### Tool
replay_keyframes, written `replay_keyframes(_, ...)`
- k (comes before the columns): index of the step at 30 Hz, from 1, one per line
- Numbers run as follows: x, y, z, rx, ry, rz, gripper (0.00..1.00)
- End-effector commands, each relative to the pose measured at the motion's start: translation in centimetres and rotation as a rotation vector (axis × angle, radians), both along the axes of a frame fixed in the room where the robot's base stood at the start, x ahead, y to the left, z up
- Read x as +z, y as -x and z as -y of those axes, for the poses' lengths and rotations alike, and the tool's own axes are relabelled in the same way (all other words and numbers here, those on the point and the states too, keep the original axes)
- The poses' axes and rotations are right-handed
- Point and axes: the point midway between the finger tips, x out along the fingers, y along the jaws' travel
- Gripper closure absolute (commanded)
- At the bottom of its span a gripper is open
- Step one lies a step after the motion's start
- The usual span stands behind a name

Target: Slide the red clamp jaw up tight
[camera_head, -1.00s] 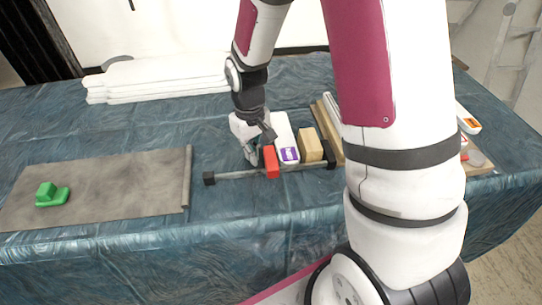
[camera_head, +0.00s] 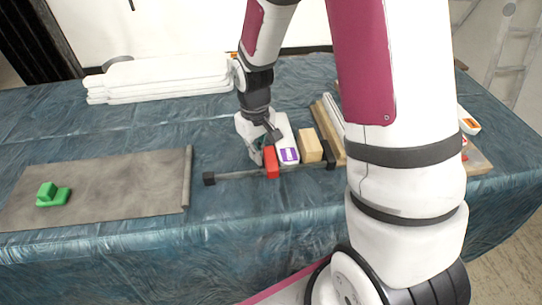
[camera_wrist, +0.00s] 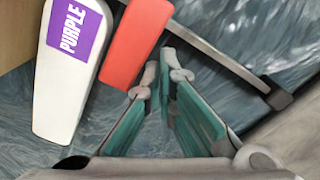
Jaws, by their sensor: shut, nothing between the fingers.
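The red clamp jaw (camera_head: 271,162) sits on a grey bar (camera_head: 238,174) at the front of the table. To its right are a white block with a purple label (camera_head: 286,138), then a tan block (camera_head: 311,147), then the clamp's black fixed jaw (camera_head: 328,154). In the wrist view the red jaw (camera_wrist: 137,42) lies close beside the white block (camera_wrist: 62,80), labelled PURPLE, with a thin dark gap between them. My gripper (camera_wrist: 163,75) is shut and empty on the jaw's bar-end side, its tips close to the jaw; contact is unclear. It also shows in the head view (camera_head: 262,157).
The bar's black end stop (camera_head: 209,179) is at left. A grey mat (camera_head: 110,190) with a green piece (camera_head: 52,195) lies further left. Stacked white boards (camera_head: 160,78) lie at the back. A wooden piece (camera_head: 328,125) stands right of the clamp. Bare cloth lies before the bar.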

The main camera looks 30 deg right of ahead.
Motion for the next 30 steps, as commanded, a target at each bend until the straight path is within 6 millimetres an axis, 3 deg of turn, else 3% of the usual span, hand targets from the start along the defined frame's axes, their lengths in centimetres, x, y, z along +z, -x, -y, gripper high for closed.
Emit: replay_keyframes(30, 0.0, 0.7, 1.8, -0.001, 0.001, -0.003, 1.0)
